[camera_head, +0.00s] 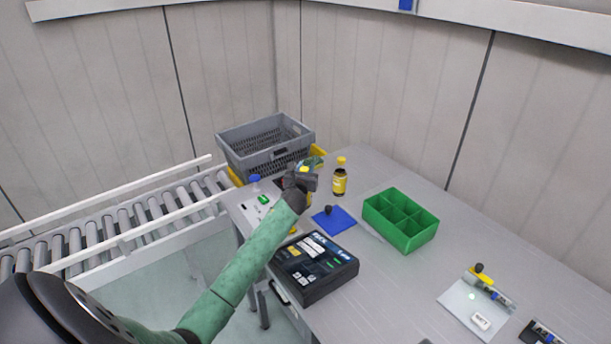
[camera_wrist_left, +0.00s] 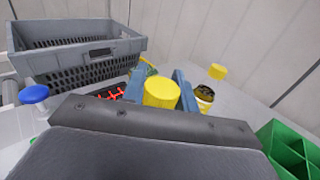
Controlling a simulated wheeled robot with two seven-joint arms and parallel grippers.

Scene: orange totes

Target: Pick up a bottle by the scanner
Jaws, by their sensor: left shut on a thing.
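My left gripper (camera_head: 302,182) is at the far left of the table and shut on a yellow-capped bottle. In the left wrist view its yellow cap (camera_wrist_left: 160,92) sits between the two blue-grey fingers; the bottle's body is mostly hidden. A second brown bottle with a yellow cap and label (camera_head: 340,180) stands upright just right of the gripper, and shows in the left wrist view (camera_wrist_left: 204,96). A dark panel with red lines (camera_wrist_left: 114,95), possibly the scanner, lies left of the held cap. My right gripper is not in view.
A grey crate (camera_head: 240,148) stands behind the gripper. A green divided bin (camera_head: 385,226), a blue mat (camera_head: 342,222) and a black device with a display (camera_head: 310,287) are on the table. A roller conveyor (camera_head: 100,232) runs at left.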

